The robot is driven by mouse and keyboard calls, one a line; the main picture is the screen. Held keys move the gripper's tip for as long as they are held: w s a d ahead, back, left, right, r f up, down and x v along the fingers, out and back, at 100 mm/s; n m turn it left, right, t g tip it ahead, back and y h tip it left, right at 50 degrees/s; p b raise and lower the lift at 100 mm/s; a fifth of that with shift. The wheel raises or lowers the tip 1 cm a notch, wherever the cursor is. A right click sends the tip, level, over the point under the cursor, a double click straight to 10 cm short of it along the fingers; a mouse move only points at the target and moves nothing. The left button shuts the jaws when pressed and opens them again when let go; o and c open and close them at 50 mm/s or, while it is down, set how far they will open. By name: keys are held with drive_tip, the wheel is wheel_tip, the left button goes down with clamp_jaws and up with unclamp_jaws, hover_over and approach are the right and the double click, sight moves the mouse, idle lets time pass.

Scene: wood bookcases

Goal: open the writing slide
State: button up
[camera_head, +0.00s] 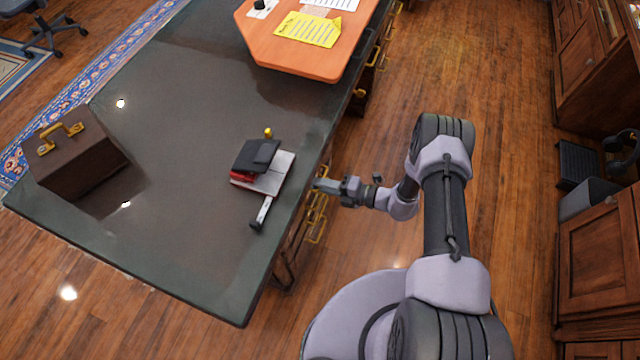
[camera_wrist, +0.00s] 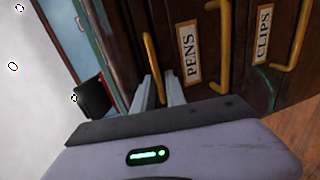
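The desk front shows in the wrist view, turned on its side. A long brass handle (camera_wrist: 154,65) sits on a dark wood front (camera_wrist: 136,22) beside the PENS drawer, on the side towards the desktop. This front is probably the writing slide; no label shows on it. It looks flush with the desk. My gripper (camera_wrist: 160,80) has its two grey fingers apart, with the end of this brass handle between them. Contact cannot be told. In the head view my gripper (camera_head: 318,185) is at the desk's right edge, and the slide is hidden under the desktop.
The PENS drawer (camera_wrist: 187,55) and CLIPS drawer (camera_wrist: 264,35) have similar brass handles.

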clamp_jaws()
idle(1.4)
